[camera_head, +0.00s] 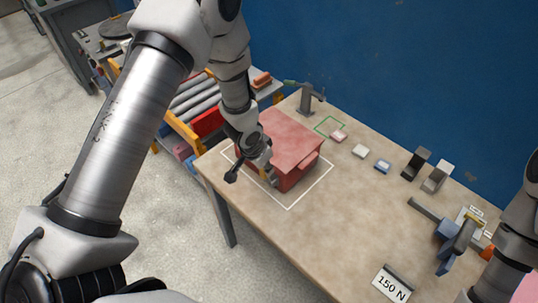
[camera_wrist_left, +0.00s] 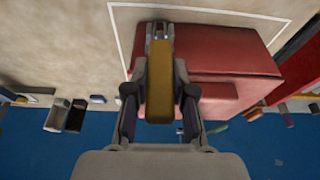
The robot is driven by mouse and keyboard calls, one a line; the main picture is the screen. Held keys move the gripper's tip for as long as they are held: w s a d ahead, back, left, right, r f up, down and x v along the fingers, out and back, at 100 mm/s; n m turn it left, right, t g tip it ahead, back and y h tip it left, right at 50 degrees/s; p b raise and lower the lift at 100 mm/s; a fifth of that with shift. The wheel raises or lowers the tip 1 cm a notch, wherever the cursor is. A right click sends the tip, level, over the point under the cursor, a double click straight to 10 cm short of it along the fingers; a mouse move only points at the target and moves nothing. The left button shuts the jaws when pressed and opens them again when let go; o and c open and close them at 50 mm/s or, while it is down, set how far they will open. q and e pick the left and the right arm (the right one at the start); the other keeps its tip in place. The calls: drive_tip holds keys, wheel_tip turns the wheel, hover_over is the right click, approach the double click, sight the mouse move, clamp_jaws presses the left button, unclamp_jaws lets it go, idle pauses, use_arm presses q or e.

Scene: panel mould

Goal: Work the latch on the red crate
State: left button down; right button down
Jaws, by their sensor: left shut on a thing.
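The red crate (camera_head: 290,136) stands on the table inside a white outline, its lid down. It also shows in the left wrist view (camera_wrist_left: 225,55), upside down. The latch has a yellow-ochre lever (camera_wrist_left: 160,80) on the crate's side, with a grey metal part (camera_wrist_left: 158,30) at its end. My left gripper (camera_head: 264,170) is at the near left side of the crate. In the left wrist view its fingers (camera_wrist_left: 160,100) lie on both sides of the lever and are shut on it. The left arm hides part of the crate's left side. My right gripper is out of view.
A "150 N" sign (camera_head: 392,285) stands in front. The table's middle is clear.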

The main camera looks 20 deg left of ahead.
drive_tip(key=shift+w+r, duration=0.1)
use_arm(q)
drive_tip(key=shift+s+f, duration=0.1)
drive_tip(key=c, duration=1.1)
unclamp_jaws()
drive_tip(key=shift+o, duration=0.7)
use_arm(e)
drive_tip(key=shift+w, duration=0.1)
use_arm(q)
drive_tip(key=v, duration=0.7)
drive_tip(key=shift+r, duration=0.25)
drive_tip(key=shift+a, duration=0.1)
drive_tip(key=shift+f, duration=0.1)
